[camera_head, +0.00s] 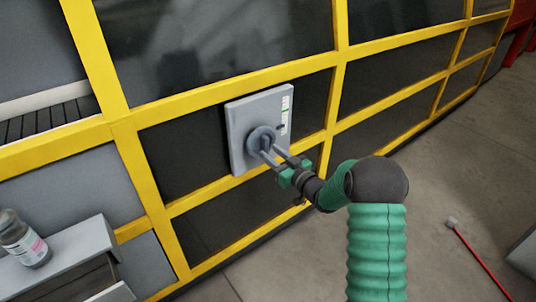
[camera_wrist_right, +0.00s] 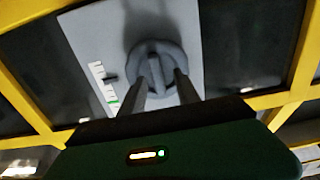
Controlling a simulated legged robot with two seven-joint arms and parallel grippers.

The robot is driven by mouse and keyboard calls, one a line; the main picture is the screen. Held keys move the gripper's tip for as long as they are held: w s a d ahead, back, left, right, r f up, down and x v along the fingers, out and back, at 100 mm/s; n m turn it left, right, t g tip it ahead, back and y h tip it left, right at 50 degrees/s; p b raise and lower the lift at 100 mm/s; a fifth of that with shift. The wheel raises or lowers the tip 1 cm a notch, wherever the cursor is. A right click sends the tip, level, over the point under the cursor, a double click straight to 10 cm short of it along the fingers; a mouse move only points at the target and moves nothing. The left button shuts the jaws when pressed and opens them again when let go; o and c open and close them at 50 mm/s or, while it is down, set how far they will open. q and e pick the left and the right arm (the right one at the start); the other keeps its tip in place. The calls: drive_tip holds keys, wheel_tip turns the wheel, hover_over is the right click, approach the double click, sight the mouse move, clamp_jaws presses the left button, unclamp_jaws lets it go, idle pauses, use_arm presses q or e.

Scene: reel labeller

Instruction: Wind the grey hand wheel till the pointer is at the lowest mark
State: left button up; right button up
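The grey hand wheel (camera_head: 261,138) is on a light grey panel (camera_head: 243,112) fixed to the yellow-framed machine. In the right wrist view the wheel (camera_wrist_right: 150,54) has a raised bar across its middle. My right gripper (camera_head: 273,154) is at the wheel; in the wrist view its fingers (camera_wrist_right: 161,84) stand apart, one on each side of the bar, with gaps showing. Whether they touch the wheel I cannot tell. A white scale (camera_head: 287,103) with a green mark is right of the wheel. The dark pointer (camera_head: 281,127) is below the green mark, near the scale's lower part. My left gripper is out of view.
A bottle (camera_head: 24,243) with a pink and white label stands on a grey ledge (camera_head: 72,247) at the lower left. Yellow frame bars (camera_head: 235,84) surround the panel. A red rod (camera_head: 480,262) lies at the right; the grey floor between is clear.

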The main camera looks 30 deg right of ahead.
sight(261, 142)
drive_tip(key=shift+w+f, duration=0.15)
drive_tip(key=shift+w, duration=0.6)
drive_tip(key=shift+w+d, duration=0.4)
drive_tip(key=shift+w, duration=0.1)
drive_tip(key=shift+a, duration=0.25)
drive_tip(key=c, duration=0.4)
clamp_jaws()
